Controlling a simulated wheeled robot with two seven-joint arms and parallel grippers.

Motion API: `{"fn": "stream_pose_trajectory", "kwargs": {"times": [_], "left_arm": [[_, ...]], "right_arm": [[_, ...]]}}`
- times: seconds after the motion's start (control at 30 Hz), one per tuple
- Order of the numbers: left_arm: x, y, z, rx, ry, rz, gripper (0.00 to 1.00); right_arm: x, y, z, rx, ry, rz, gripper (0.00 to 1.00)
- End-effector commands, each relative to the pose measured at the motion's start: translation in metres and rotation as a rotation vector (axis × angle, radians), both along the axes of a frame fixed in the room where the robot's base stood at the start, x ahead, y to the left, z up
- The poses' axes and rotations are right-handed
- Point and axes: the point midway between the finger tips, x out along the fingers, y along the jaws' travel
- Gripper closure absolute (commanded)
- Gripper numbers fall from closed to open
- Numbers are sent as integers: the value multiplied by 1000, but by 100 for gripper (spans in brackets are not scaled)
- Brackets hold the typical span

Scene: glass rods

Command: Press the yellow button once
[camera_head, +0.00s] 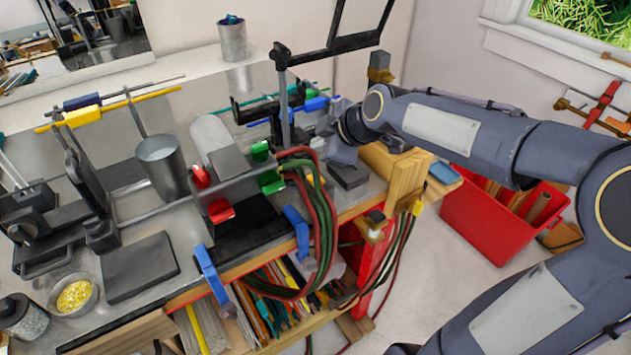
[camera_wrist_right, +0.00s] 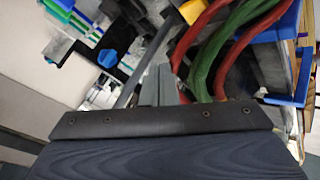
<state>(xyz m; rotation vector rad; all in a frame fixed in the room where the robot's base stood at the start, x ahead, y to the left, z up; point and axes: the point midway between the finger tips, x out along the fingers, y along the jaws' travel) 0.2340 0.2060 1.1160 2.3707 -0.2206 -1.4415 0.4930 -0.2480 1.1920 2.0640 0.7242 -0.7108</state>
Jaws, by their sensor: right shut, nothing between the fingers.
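I cannot make out the yellow button with certainty. A small yellow part (camera_head: 417,208) shows on the front of the wooden block at the bench's right end. Another yellow bit lies among the hoses, partly covered. My right gripper (camera_head: 341,152) is over the right part of the bench, beside the hoses, pointing down. In the right wrist view its fingers (camera_wrist_right: 160,85) are shut together and empty, close to the red and green hoses (camera_wrist_right: 228,45). My left gripper is not in view.
The red and green hoses (camera_head: 323,225) hang over the bench front. A black post (camera_head: 284,105) stands left of my right gripper. A wooden block (camera_head: 397,170) is at the right, and a red bin (camera_head: 480,232) is on the floor. A grey cup (camera_head: 163,165) stands further left.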

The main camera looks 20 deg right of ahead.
Motion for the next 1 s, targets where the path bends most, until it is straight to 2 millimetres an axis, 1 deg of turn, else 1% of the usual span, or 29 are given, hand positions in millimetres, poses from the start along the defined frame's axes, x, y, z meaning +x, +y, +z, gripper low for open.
{"fn": "stream_pose_trajectory", "kwargs": {"times": [0.03, 0.23, 0.27, 0.4, 0.5, 1.0], "left_arm": [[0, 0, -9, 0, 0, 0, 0], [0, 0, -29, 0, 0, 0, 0], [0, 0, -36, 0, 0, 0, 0], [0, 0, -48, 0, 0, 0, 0], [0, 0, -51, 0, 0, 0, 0], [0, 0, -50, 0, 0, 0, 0]], "right_arm": [[0, 0, -13, 2, 1, -1, 100], [0, 0, -43, 2, 1, -1, 100], [0, 0, -48, 1, 0, -1, 100], [0, 0, -59, 0, -1, 0, 100], [0, 0, -62, 0, -1, 0, 100], [0, 0, -61, 0, -1, -1, 100]]}}
